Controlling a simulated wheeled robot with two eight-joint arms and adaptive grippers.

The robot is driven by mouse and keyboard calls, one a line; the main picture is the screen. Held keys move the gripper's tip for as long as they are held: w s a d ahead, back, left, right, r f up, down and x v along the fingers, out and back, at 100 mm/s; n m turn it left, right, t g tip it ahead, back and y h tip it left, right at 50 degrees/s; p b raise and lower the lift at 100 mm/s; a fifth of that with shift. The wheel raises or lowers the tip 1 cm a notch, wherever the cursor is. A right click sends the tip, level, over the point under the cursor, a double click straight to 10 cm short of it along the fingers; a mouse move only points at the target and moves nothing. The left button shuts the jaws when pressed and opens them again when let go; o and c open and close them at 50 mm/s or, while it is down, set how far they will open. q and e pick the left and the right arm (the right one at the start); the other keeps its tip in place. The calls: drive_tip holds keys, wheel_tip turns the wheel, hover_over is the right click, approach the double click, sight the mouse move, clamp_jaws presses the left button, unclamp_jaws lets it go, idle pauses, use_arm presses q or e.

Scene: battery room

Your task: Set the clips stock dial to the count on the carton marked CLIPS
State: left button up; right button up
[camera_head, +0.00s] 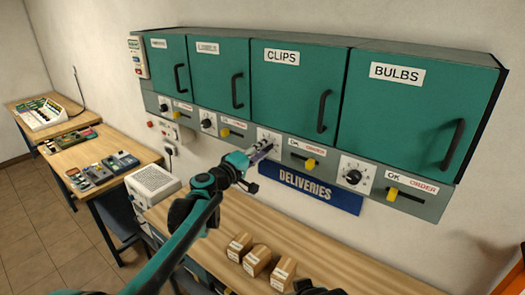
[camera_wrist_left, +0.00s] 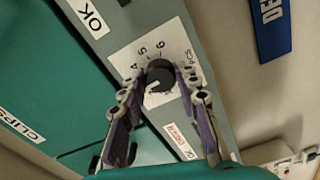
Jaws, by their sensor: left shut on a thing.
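The CLIPS cabinet (camera_head: 295,95) is a green door with a white label. Its stock dial (camera_head: 270,137) is on the grey strip below. In the left wrist view the dial is a black knob (camera_wrist_left: 160,75) on a white plate, with 4, 5 and 6 readable; the fingers hide other numbers. A pale mark shows on the knob, but its reading is unclear. My left gripper (camera_head: 262,150) is shut on the knob, one finger each side. Three brown cartons (camera_head: 257,261) stand on the bench; their labels are too small to read. A dark part at the bottom edge may be my right gripper (camera_head: 310,288).
The BULBS dial (camera_head: 353,177) and yellow-knobbed sliders (camera_head: 310,163) flank this dial on the strip. A blue DELIVERIES sign (camera_head: 305,190) hangs just below. The wooden bench (camera_head: 215,225) has bare room around the cartons. A pale box (camera_head: 153,182) stands left.

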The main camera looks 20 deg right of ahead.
use_arm(q)
drive_tip(key=shift+s+f, duration=0.1)
idle(0.3)
drive_tip(key=o, duration=1.2)
drive_tip(key=shift+c, duration=0.2)
drive_tip(key=v, duration=1.2)
drive_tip(key=shift+s, duration=0.1)
